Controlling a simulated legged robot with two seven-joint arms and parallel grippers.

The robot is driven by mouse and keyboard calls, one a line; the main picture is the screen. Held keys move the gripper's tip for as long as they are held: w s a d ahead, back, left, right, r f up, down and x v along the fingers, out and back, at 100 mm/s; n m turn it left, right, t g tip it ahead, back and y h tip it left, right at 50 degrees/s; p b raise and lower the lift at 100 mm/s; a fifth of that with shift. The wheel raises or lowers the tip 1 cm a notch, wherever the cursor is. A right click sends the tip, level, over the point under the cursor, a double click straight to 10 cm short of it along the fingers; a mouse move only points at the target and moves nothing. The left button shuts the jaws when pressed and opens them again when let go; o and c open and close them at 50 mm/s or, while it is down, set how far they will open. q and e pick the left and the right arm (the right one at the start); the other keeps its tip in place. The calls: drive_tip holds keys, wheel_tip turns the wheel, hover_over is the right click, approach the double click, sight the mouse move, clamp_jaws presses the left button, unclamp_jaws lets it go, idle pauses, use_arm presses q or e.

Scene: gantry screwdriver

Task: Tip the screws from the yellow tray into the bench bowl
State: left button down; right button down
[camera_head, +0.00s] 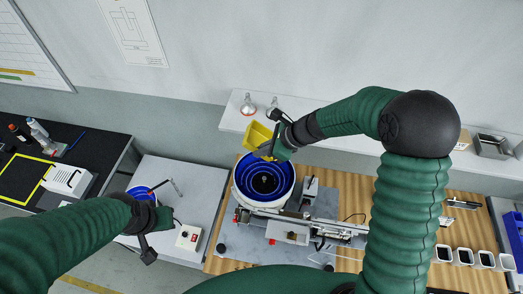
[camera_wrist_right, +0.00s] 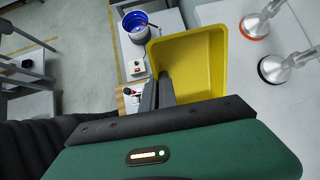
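The yellow tray (camera_head: 259,134) is held up behind the back rim of the large blue bowl (camera_head: 243,183) on the bench, near the wall shelf. My right gripper (camera_head: 266,149) has its fingers at the tray's near edge. In the right wrist view the dark fingers (camera_wrist_right: 159,92) close on the wall of the tray (camera_wrist_right: 200,62). The tray's visible inside is plain yellow, with no screws showing. A dark patch lies at the bowl's middle; I cannot tell what it is. My left gripper (camera_head: 150,250) is over the grey side table, its fingers unclear.
The white wall shelf (camera_head: 235,118) carries metal-stemmed items (camera_head: 248,105). Rail machinery (camera_head: 340,230) and small white trays (camera_head: 465,256) occupy the wooden bench.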

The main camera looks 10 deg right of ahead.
use_arm(q)
drive_tip(key=shift+w, duration=0.1)
use_arm(e)
drive_tip(key=shift+w, duration=0.15)
drive_tip(key=shift+r+h, duration=0.1)
drive_tip(key=shift+h, duration=0.2)
drive_tip(key=shift+w+d+r+g+h, duration=0.1)
drive_tip(key=shift+d+r+g+h, duration=0.2)
drive_tip(key=shift+r+g+h, duration=0.7)
drive_tip(key=shift+r+h, duration=0.15)
drive_tip(key=shift+h, duration=0.75)
drive_tip(key=shift+a+r+g+h, duration=0.15)
drive_tip(key=shift+r+g+h, duration=0.4)
drive_tip(key=shift+h, duration=0.55)
drive_tip(key=shift+r+h, duration=0.2)
drive_tip(key=shift+h, duration=0.1)
drive_tip(key=shift+a, duration=0.3)
use_arm(q)
drive_tip(key=shift+w+a, duration=0.1)
drive_tip(key=shift+a, duration=0.1)
use_arm(e)
drive_tip(key=shift+d, duration=0.1)
